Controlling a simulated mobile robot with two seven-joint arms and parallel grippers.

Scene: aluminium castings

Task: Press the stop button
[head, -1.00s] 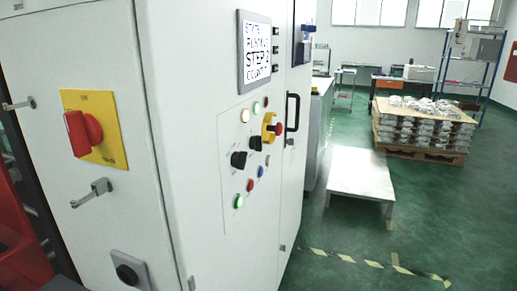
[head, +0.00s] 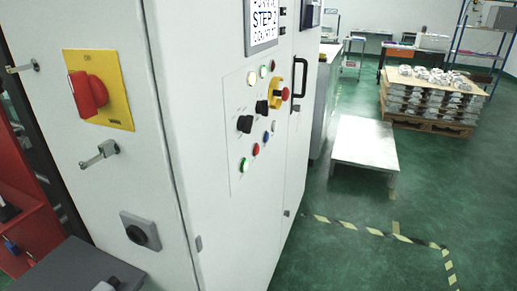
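A control panel (head: 233,176) is on the side of a white cabinet (head: 175,60). It carries a red mushroom button on a yellow base (head: 285,94), a small flat red button (head: 256,149), a lit green button (head: 244,164), black knobs (head: 245,124) and a blue button (head: 266,137). The labels are too small to read, so I cannot tell which red button is the stop button. Neither of my grippers shows in the head view, and nothing touches the panel.
A red rotary switch on a yellow plate (head: 118,105) is on the cabinet's left face. A screen (head: 263,20) is above the panel. A low grey platform (head: 362,142) and a pallet of castings (head: 430,125) stand to the right. Green floor with striped tape (head: 345,223) is clear in front.

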